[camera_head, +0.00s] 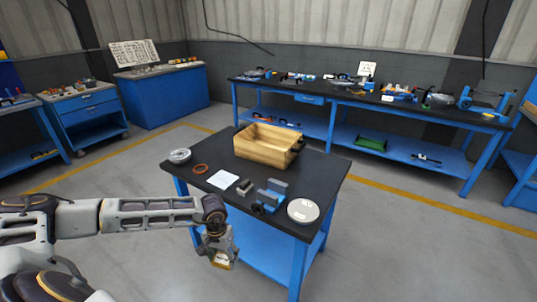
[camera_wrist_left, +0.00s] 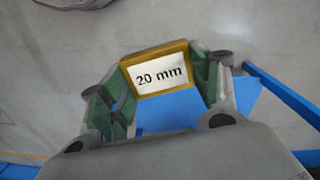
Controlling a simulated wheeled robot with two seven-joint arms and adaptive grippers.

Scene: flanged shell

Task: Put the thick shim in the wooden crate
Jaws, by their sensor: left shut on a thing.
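My left gripper (camera_head: 222,259) is shut on a brass-coloured block with a white label reading "20 mm", the thick shim (camera_head: 221,263). It hangs in front of the table's near left edge, outside the tabletop. In the left wrist view the shim (camera_wrist_left: 158,70) sits between the two green-padded fingers (camera_wrist_left: 160,92). The wooden crate (camera_head: 268,145) stands at the back of the black tabletop, open at the top. Its inside floor is only partly visible. My right gripper is not in view.
On the black table (camera_head: 185,172) are a silver round part (camera_head: 180,155), an orange ring (camera_head: 200,169), a white card (camera_head: 222,179), a small grey block (camera_head: 244,187), a blue vise-like fixture (camera_head: 272,193) and a white disc (camera_head: 303,211). A long workbench (camera_head: 340,97) stands behind.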

